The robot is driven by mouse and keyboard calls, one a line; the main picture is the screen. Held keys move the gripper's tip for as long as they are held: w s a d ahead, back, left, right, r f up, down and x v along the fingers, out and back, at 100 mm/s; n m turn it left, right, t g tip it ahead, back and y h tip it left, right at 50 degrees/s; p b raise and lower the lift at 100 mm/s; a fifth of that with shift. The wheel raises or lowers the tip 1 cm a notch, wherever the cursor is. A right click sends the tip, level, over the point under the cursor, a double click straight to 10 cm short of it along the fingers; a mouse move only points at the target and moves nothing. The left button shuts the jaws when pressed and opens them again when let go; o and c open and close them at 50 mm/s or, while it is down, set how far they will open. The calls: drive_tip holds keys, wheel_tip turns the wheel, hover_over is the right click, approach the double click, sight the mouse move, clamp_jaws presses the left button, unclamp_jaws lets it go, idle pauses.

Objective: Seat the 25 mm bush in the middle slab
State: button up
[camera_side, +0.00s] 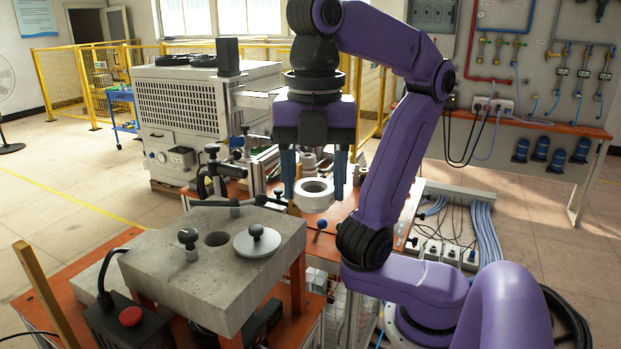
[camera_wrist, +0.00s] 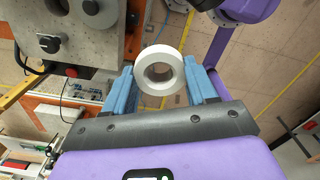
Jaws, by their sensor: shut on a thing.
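A white ring-shaped bush (camera_side: 314,195) is held between the two blue fingers of my gripper (camera_side: 313,180), in the air to the right of the slab. In the wrist view the bush (camera_wrist: 159,70) sits between the fingers of my gripper (camera_wrist: 160,85), its bore facing the camera. The grey concrete slab (camera_side: 240,265) has an open round hole (camera_side: 217,239) in its top and shows at the upper left of the wrist view (camera_wrist: 75,20). A light disc with a black knob (camera_side: 257,243) lies on the slab to the right of the hole. I cannot read the bush's size.
A black knob (camera_side: 188,240) stands on the slab left of the hole, and dark handles (camera_side: 235,206) lie near its back edge. A black box with a red button (camera_side: 130,316) is at the front left. A large ventilated cabinet (camera_side: 205,110) stands behind.

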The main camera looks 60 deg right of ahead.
drive_tip(key=shift+w+a, duration=0.2)
drive_tip(key=shift+w, duration=0.15)
drive_tip(key=w+d+f, duration=0.1)
drive_tip(key=w+f, duration=0.2)
drive_tip(key=w, duration=0.7)
drive_tip(key=w+d+f, duration=0.1)
drive_tip(key=w+f, duration=0.2)
drive_tip(key=w, duration=0.7)
drive_tip(key=shift+s+d+f, duration=0.1)
drive_tip(key=shift+f, duration=1.6)
drive_tip(key=shift+s+f, duration=0.1)
drive_tip(key=shift+f, duration=1.6)
drive_tip(key=shift+f, duration=0.75)
drive_tip(key=o, duration=1.2)
